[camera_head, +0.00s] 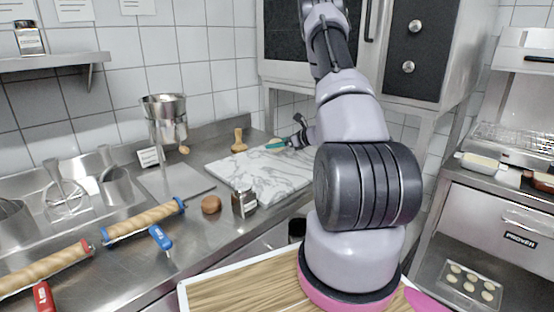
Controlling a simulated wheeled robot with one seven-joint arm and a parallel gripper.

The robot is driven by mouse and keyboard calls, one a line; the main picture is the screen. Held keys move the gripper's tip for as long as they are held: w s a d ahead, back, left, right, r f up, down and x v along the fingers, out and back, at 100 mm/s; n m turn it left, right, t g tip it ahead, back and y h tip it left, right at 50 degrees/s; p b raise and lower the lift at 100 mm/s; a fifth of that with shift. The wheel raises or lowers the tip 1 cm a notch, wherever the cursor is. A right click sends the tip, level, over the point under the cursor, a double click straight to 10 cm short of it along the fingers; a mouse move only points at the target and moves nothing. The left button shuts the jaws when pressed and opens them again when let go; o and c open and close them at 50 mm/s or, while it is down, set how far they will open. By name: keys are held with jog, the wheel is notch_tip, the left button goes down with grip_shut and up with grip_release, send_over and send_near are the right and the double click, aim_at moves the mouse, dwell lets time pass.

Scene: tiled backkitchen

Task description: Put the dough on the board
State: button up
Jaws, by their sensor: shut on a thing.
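The white marble board (268,188) with grey veins lies flat on the steel counter. My gripper (283,144) is at the board's far edge, small in the picture, with a teal part at its tip. It is shut on a small pale tan lump (273,141), which looks like the dough; the teal part hides some of it. I cannot tell whether the lump touches the board. A round brown ball (211,205) sits on the counter left of the board.
A dark jar (244,203) stands at the board's near-left corner, and a wooden stamp-like tool (239,141) behind the board. A funnel stand (165,125) and rolling pins (145,219) are to the left. A steel cabinet (410,60) rises behind my arm. The board's middle is clear.

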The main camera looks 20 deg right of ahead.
aim_at(277, 162)
jog(key=shift+a+f, duration=0.1)
jog(key=shift+f, duration=2.7)
jog(key=shift+f, duration=0.15)
